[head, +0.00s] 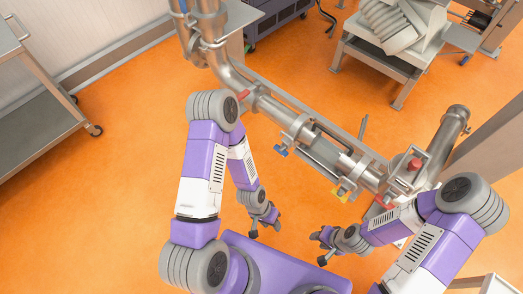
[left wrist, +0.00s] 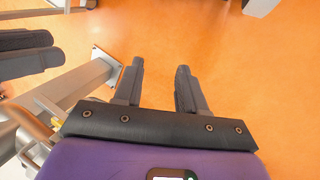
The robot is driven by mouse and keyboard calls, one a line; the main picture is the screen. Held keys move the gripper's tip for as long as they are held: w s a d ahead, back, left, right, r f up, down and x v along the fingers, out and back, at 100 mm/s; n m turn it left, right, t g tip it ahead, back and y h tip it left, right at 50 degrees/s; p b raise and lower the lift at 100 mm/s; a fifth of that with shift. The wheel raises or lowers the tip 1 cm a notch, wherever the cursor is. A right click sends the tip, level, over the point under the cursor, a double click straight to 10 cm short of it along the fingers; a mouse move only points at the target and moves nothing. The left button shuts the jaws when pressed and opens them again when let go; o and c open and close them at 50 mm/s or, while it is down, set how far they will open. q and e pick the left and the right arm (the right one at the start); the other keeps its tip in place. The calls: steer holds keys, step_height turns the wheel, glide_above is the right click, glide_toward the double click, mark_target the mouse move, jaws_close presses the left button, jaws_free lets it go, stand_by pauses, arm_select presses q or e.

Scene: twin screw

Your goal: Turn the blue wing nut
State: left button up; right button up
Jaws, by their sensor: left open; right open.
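The blue wing nut (head: 281,150) shows in the head view, small, on the side of the steel twin-screw machine (head: 314,145). My left gripper (head: 265,227) hangs below and to the left of it in the picture, apart from it, open and empty. In the left wrist view the left gripper (left wrist: 158,68) has its two dark fingers spread over orange floor, and the blue wing nut is not in that view. My right gripper (head: 318,248) is open and empty, lower and further right than the left one. Neither gripper touches the machine.
A yellow wing nut (head: 340,193) sits further right along the machine. Red parts (head: 243,95) and a red knob (head: 414,163) are on it too. A metal cart (head: 40,110) stands at the left, a machine stand (head: 385,65) at the back.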

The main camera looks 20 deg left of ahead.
mark_target(281, 150)
arm_select(q)
step_height(281, 150, down, 8)
steer(key=s+a+m+g+y+b, duration=0.3)
steer(key=m+g+y, duration=0.15)
steer(key=m, duration=1.15)
steer(key=w+a+f+m+t+y+b, duration=0.2)
steer(key=w+a+m+y, duration=0.45)
steer(key=m, duration=0.35)
steer(key=w+r+m+t+y+b, duration=0.1)
steer(key=w+r+m+t+y, duration=0.15)
steer(key=w+m, duration=0.3)
steer(key=w+r+m+t+y+b, duration=0.1)
steer(key=w+m+t+y, duration=0.25)
steer(key=w+m, duration=0.2)
steer(key=w+d+r+m+t+b, duration=0.1)
steer(key=w+d+r+m+t, duration=0.6)
steer(key=w+t, duration=0.25)
steer(key=shift+y, duration=0.4)
steer(key=b+x, duration=0.1)
steer(key=x, duration=0.5)
steer(key=shift+w+d+b, duration=0.2)
steer(key=shift+d+b, duration=0.05)
steer(key=shift+b, duration=0.1)
steer(key=shift+w+a, duration=0.5)
